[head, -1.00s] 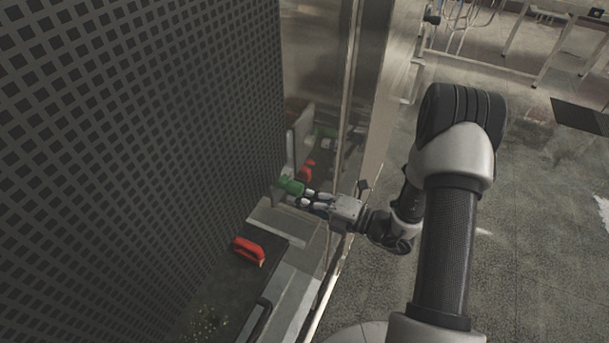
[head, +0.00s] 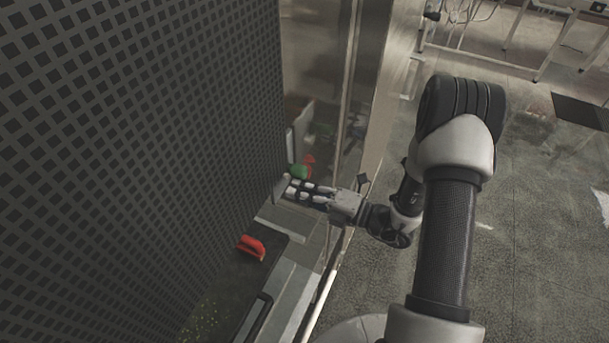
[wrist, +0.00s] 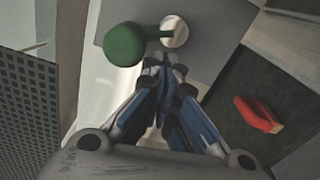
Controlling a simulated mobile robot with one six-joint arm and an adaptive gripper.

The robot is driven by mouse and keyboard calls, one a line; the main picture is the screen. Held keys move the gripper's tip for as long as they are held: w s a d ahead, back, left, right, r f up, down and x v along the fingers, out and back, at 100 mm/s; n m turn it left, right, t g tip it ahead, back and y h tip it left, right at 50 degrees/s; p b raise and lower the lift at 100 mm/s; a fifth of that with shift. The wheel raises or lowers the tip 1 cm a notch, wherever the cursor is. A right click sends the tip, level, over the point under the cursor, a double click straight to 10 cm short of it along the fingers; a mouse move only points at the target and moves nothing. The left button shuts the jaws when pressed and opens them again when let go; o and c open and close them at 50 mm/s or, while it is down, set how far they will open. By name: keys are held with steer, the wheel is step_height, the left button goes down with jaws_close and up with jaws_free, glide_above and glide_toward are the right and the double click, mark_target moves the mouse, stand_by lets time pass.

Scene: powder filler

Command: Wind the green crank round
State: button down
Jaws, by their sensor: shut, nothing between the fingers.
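The green crank shows in the wrist view as a round green knob (wrist: 124,44) with a short green bar running right to a pale round hub on a grey panel. In the head view its green knob (head: 299,171) shows just beyond my fingers, partly hidden. My gripper (wrist: 165,64) is shut and empty, its fingertips right beside the bar, below and right of the knob; I cannot tell whether they touch it. In the head view my gripper (head: 288,187) reaches left into the machine.
A red handle (head: 251,247) lies on a dark surface below the crank; it also shows in the wrist view (wrist: 258,114). Another red part (head: 309,162) is behind the knob. A perforated panel (head: 130,130) stands close on the left, and a glossy upright panel (head: 322,60) behind.

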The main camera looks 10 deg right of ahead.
steer(key=v, duration=0.9)
steer(key=shift+d+f, duration=0.15)
steer(key=shift+f, duration=0.15)
stand_by(0.5)
steer(key=s+a+n+g+h+b, duration=0.3)
steer(key=s+a+n+g+b, duration=0.8)
steer(key=n, duration=1)
steer(key=s+d+f+n+t+h+b, duration=0.2)
steer(key=s+d+n+h+b, duration=0.1)
steer(key=n, duration=0.7)
steer(key=s+d+f+n+t+h+b, duration=0.2)
steer(key=s+d+n+t+h+b, duration=0.1)
steer(key=d+n+h+b, duration=0.3)
steer(key=s+n+h+b, duration=0.1)
steer(key=n+h+b, duration=0.1)
steer(key=n+b, duration=0.1)
steer(key=shift+s+n+h, duration=0.3)
steer(key=shift+n, duration=0.5)
